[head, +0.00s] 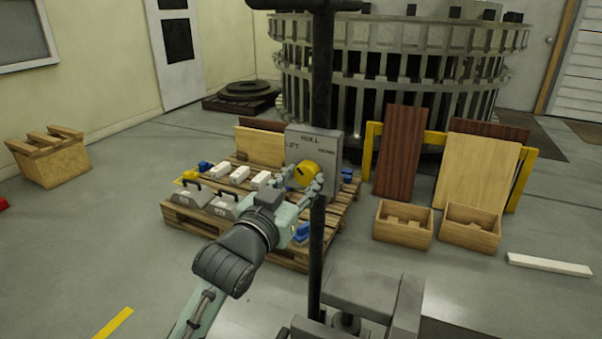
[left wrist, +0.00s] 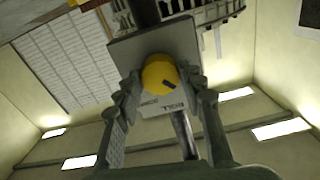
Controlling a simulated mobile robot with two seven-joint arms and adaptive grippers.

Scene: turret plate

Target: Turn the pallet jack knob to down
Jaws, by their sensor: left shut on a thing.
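The round yellow knob (head: 306,173) sits on the front of an upright grey panel (head: 330,146) above the wooden pallet. The panel carries labels for lift, down and a top word that is hard to read. My left gripper (head: 308,184) is shut on the knob, with a finger on each side. The left wrist view shows the yellow knob (left wrist: 157,72) between the fingers, with a dark pointer mark toward its lower right in that tilted picture. Which label the pointer faces is unclear. My right gripper is not in view.
The wooden pallet (head: 188,216) holds grey weights (head: 226,208), white blocks (head: 240,174) and boards. Two open wooden boxes (head: 402,236) stand to the right by leaning boards (head: 400,150). A wooden crate (head: 48,160) is at left. A white bar (head: 548,265) lies at right.

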